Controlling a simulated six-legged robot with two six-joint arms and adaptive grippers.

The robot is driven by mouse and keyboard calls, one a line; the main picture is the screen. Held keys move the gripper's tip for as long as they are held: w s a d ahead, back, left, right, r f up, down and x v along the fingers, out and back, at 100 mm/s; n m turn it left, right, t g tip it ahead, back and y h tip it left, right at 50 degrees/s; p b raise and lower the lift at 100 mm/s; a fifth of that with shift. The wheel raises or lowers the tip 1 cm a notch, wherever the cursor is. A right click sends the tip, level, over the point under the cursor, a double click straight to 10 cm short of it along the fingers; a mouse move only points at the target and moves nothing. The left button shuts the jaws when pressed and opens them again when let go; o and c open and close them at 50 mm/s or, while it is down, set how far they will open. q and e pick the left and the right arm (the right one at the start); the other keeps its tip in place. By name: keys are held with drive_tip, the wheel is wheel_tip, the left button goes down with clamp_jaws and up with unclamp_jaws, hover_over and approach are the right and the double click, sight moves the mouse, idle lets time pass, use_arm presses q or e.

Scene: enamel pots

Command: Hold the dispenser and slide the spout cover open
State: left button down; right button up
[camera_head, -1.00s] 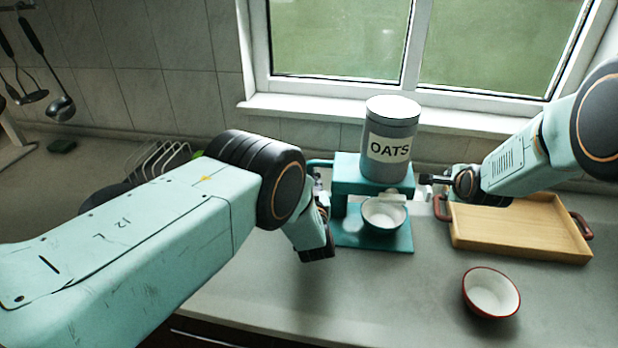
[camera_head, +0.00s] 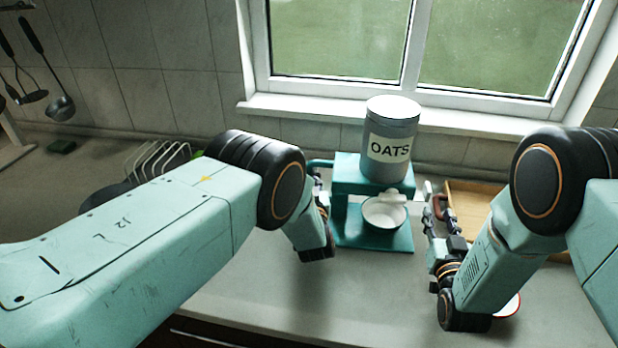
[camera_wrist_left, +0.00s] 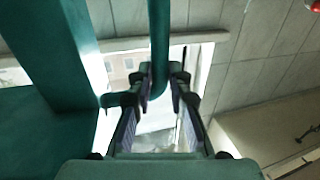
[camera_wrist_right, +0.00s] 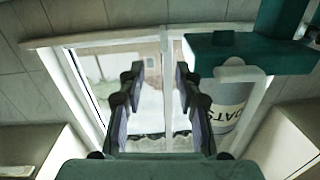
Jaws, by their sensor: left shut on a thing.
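The teal dispenser (camera_head: 345,180) stands on the counter with a grey OATS canister (camera_head: 390,140) on top. A pale spout cover (camera_head: 394,197) shows under its top, above a bowl (camera_head: 383,214); I cannot tell how far it is open. My left gripper (camera_head: 318,190) is at the dispenser's left side, shut on its teal handle (camera_wrist_left: 158,50), mostly hidden by the arm in the head view. My right gripper (camera_head: 432,210) is open and empty, to the right of the dispenser and apart from it. The right wrist view shows the canister (camera_wrist_right: 228,105) right of its fingers.
A wooden tray (camera_head: 470,200) lies to the right behind my right arm. A red-rimmed bowl (camera_head: 510,306) is mostly hidden under that arm. A wire rack (camera_head: 165,160) stands at the left. The front counter middle is clear.

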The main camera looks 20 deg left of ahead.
sight(429, 186)
drive_tip(key=shift+n, duration=0.5)
drive_tip(key=shift+w+a+r, duration=0.2)
drive_tip(key=shift+w+a, duration=0.15)
drive_tip(key=shift+w, duration=1.45)
drive_tip(key=shift+w+a+r, duration=0.2)
drive_tip(key=shift+w+a, duration=0.15)
drive_tip(key=shift+w, duration=1.4)
drive_tip(key=shift+w+a+r, duration=0.2)
drive_tip(key=shift+w+a, duration=0.15)
drive_tip(key=shift+w, duration=1.45)
drive_tip(key=shift+c, duration=0.3)
clamp_jaws()
